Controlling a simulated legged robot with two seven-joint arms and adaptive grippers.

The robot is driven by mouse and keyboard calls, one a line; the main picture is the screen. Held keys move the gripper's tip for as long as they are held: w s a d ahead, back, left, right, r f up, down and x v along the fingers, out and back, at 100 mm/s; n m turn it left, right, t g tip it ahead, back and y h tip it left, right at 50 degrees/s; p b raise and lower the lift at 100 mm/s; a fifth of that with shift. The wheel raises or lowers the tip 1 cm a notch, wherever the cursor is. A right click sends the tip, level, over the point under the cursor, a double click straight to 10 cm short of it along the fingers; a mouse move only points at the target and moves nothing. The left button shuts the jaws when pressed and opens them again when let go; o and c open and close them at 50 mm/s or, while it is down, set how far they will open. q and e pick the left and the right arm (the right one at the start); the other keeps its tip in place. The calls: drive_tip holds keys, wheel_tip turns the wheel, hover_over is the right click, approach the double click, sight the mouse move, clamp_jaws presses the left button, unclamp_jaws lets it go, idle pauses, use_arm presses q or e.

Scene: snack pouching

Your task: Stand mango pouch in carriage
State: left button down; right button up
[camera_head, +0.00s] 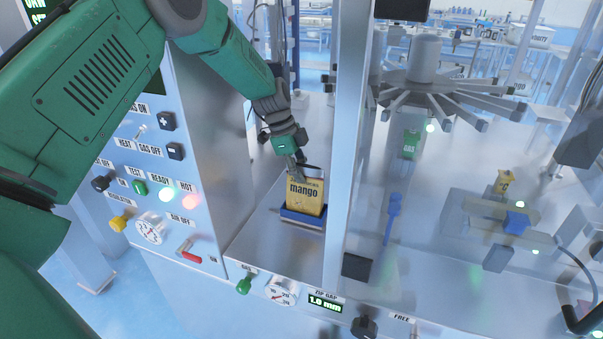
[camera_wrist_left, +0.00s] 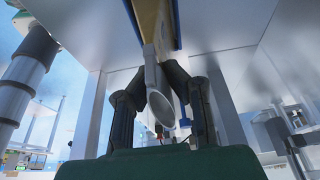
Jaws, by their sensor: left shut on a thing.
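The yellow mango pouch (camera_head: 306,194) stands upright in the blue carriage (camera_head: 303,218) on the metal deck, its lower edge hidden behind the carriage's front wall. My left gripper (camera_head: 299,172) is at the pouch's top left corner, shut. In the left wrist view my left gripper's fingers (camera_wrist_left: 160,95) close around a grey, tube-like part (camera_wrist_left: 158,100) below the yellow pouch surface (camera_wrist_left: 150,22). This part looks joined to the pouch, but I cannot tell for sure. At the lower right corner of the head view, a dark gripper-like part (camera_head: 585,318) shows, too cropped to read.
A metal post (camera_head: 348,140) stands just right of the carriage. Left is a control panel with knobs, a dial (camera_head: 150,229) and a red lever (camera_head: 188,252). A grey spoked carousel (camera_head: 425,75) with a green pouch (camera_head: 410,144) stands behind at right.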

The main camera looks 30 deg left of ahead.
sight(308, 197)
use_arm(q)
drive_tip(key=shift+f+b, duration=0.75)
drive_tip(key=shift+f, duration=0.45)
drive_tip(key=c, duration=1.6)
unclamp_jaws()
drive_tip(key=shift+o, duration=0.2)
